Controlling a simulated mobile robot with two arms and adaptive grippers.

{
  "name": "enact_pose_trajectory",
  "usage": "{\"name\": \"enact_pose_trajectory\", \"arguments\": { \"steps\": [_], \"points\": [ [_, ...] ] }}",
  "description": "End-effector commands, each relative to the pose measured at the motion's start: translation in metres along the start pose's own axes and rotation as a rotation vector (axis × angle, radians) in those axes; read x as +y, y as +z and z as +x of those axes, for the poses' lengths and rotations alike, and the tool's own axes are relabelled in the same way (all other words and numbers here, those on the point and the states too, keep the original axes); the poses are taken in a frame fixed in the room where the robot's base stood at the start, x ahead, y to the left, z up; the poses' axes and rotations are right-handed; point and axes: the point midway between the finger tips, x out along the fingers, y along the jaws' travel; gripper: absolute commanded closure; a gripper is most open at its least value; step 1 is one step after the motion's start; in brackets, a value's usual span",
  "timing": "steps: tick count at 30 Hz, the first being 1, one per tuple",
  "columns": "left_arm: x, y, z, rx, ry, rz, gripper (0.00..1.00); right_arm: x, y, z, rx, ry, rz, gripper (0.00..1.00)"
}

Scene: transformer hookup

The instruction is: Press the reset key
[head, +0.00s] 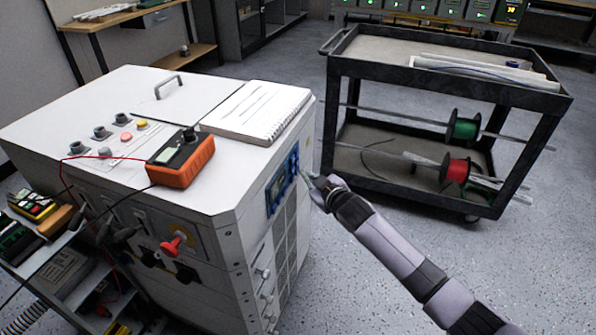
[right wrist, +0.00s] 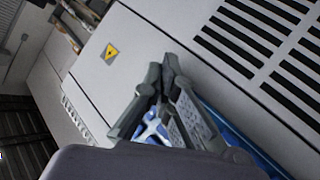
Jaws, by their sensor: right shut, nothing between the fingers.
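A blue-framed control panel (head: 283,182) is on the right-hand face of the white cabinet (head: 225,235). It has a small dark display; I cannot make out which key is the reset key. My right gripper (head: 314,181) is shut and empty, just right of this panel, with its tips toward the cabinet face. In the right wrist view the shut fingers (right wrist: 163,78) are close to the white face, and a blue edge (right wrist: 238,132) shows beside and behind them. Whether the tips touch anything I cannot tell. My left gripper is out of view.
On the cabinet top are an orange meter (head: 181,158) with leads, a spiral notebook (head: 258,111) and several buttons. A red switch handle (head: 175,244) sticks out in front. A black cart (head: 440,85) with wire spools stands behind my right arm. Floor is clear between them.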

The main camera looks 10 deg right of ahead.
Motion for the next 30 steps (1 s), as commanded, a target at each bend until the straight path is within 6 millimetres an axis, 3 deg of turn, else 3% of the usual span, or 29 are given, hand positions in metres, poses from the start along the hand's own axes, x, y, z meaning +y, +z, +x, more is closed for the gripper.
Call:
{"name": "enact_pose_trajectory", "arguments": {
  "steps": [30],
  "points": [
    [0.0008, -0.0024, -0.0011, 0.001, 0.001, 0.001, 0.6, -0.0039, -0.004, 0.0055, 0.0, 0.0, 0.0, 1.0]
  ]
}}
